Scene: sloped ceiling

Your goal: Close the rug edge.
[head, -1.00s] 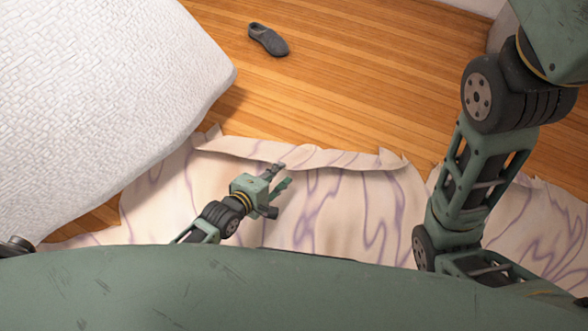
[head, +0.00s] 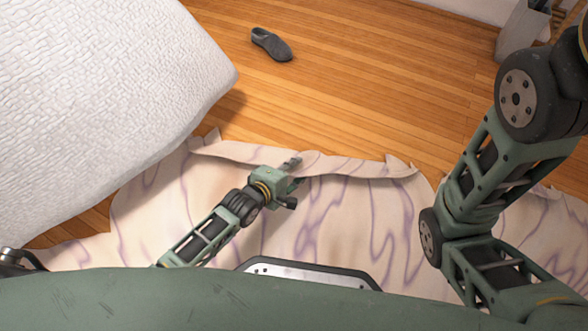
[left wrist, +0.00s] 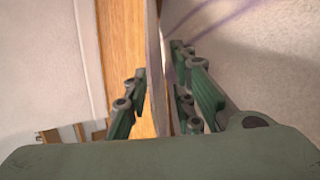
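The cream rug (head: 330,225) with purple veins lies on the wood floor, and its far edge (head: 350,165) is curled up. My left gripper (head: 296,172) is at this raised edge in the head view. In the left wrist view, the rug edge (left wrist: 155,70) stands as a thin strip between the two fingers of my left gripper (left wrist: 160,95). The fingers are apart, with a gap on the left side of the strip. My right arm shows at the right of the head view, but its gripper is out of view.
A bed or cushioned piece with a white woven cover (head: 100,100) stands at the left. A dark shoe (head: 272,45) lies on the bare wood floor (head: 370,90) beyond the rug. A grey bin-like container (head: 520,32) stands at the top right.

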